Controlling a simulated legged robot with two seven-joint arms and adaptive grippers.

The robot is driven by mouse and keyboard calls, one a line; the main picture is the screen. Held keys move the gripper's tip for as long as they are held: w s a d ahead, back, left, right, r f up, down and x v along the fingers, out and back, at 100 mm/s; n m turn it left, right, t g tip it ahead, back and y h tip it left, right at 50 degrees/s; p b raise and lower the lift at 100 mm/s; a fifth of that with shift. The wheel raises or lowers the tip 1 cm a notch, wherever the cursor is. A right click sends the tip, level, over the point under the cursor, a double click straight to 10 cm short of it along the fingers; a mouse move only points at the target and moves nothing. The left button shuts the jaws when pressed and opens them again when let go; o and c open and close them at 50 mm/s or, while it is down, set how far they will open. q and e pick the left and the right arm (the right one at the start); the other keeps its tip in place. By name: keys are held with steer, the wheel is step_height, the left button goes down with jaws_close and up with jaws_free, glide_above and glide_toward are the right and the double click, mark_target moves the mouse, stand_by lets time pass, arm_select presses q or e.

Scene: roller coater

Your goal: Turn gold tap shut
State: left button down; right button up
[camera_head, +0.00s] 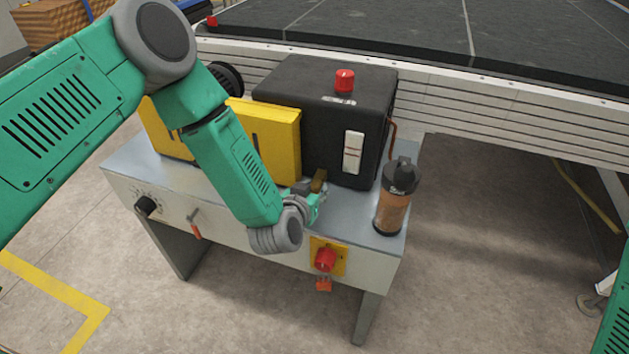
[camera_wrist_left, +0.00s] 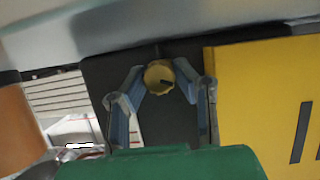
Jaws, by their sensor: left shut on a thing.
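The gold tap (camera_head: 319,180) sits low at the front of the black box (camera_head: 290,85), just above the grey bench top. In the left wrist view the gold tap (camera_wrist_left: 158,77) shows as a round brass knob between my fingertips. My left gripper (camera_head: 317,194) is shut on it, with one blue-grey finger on each side in the wrist view (camera_wrist_left: 160,88). The tap's lower part is hidden behind the gripper in the head view. My right gripper is out of view; only a piece of my right arm shows at the right edge.
A brown bottle with a dark cap (camera_head: 394,197) stands right of the tap on the bench (camera_head: 345,215). A yellow panel (camera_head: 270,138) stands left of it. A red knob on a yellow plate (camera_head: 326,260) and a red lever (camera_head: 194,225) are on the bench front.

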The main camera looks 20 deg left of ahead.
arm_select(q)
steer(key=shift+d+m+y+p, duration=0.15)
steer(key=shift+m+y+p, duration=0.6)
steer(key=shift+m, duration=0.25)
steer(key=shift+m+y, duration=0.65)
steer(key=shift+m, duration=0.25)
steer(key=shift+d+f+m+t+y, duration=0.15)
steer(key=shift+m+t+y, duration=0.15)
steer(key=shift+m+y, duration=0.45)
steer(key=shift+s+f+m+t+y+b, duration=0.1)
steer(key=shift+m+t+y+b, duration=0.35)
steer(key=shift+m, duration=0.9)
steer(key=c, duration=1.3)
jaws_free()
